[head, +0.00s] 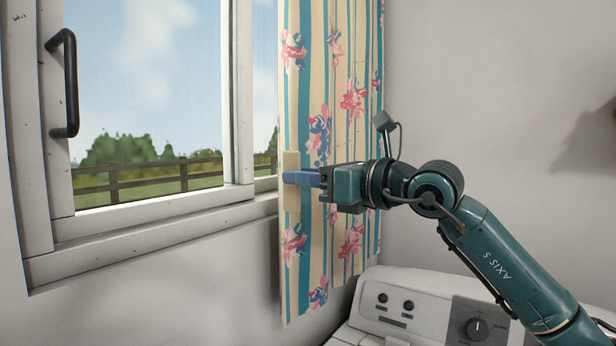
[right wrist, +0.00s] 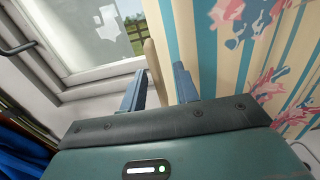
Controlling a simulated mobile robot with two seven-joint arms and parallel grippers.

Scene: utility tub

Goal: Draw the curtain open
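The curtain (head: 340,90) hangs at the right side of the window, striped blue and cream with pink and blue flowers. It is bunched there, and most of the glass is uncovered. A pale wooden strip (head: 290,215) stands upright on its left edge. My right gripper (head: 300,178) is at this strip, pointing left, level with the lower window frame. In the right wrist view, its two blue fingers (right wrist: 160,80) are spread, with the wooden strip (right wrist: 155,65) showing between them. I cannot tell whether a finger touches it. My left gripper is not in view.
The window (head: 140,110) has a white frame and a black handle (head: 68,85) at the left. A white appliance (head: 430,310) with knobs stands below and right of the curtain. The wall under the window is bare.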

